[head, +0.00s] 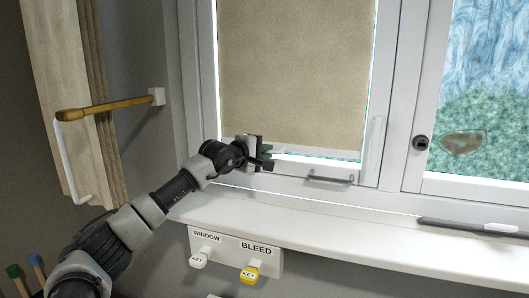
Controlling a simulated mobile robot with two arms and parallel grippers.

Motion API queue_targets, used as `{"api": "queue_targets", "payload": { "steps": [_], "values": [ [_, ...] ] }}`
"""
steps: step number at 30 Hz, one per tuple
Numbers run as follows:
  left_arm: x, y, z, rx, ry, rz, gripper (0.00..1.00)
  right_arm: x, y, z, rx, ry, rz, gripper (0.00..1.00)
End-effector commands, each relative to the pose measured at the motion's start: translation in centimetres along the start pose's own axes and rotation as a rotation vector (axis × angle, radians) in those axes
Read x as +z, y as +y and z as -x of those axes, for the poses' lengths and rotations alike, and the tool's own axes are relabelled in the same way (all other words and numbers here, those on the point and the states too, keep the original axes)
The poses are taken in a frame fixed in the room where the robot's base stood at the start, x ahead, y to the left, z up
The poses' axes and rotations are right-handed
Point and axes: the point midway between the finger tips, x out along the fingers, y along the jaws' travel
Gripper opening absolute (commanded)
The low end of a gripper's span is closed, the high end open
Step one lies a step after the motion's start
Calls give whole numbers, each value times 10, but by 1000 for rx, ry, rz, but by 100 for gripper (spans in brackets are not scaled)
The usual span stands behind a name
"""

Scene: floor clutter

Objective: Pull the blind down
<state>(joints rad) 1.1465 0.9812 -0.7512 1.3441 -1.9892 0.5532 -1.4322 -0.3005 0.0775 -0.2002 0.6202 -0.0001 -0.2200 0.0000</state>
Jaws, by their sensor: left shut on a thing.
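A beige roller blind (295,75) hangs over the left window pane. Its bottom edge is a little above the lower window frame, with a narrow strip of glass showing beneath it. My left gripper (266,157) is at the blind's lower left edge. It is shut on the blind's bottom edge, though the fingers hide the exact place of contact. My right gripper is not in view.
The white sill (350,232) runs below the window, with a dark bar (475,227) at its right. A window handle (331,180) sits on the lower frame. Two key tags hang from a labelled board (232,248).

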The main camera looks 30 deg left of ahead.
Motion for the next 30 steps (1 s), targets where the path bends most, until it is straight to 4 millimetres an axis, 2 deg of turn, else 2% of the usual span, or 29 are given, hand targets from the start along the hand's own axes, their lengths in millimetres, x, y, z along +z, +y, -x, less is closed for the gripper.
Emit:
{"api": "queue_targets", "payload": {
  "steps": [1,2,6,17,20,30],
  "values": [
    [1,-8,-2,-19,-1,1,0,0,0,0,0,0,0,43],
    [1,-9,-2,-19,-1,1,15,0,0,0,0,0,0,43],
    [1,-8,-2,-17,-1,1,37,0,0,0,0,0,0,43],
    [0,-6,4,-10,0,-1,37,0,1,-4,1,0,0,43],
    [-1,-8,16,-11,1,-2,37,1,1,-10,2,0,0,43],
    [0,-9,82,-13,1,-4,37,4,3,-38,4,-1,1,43]
  ]
}}
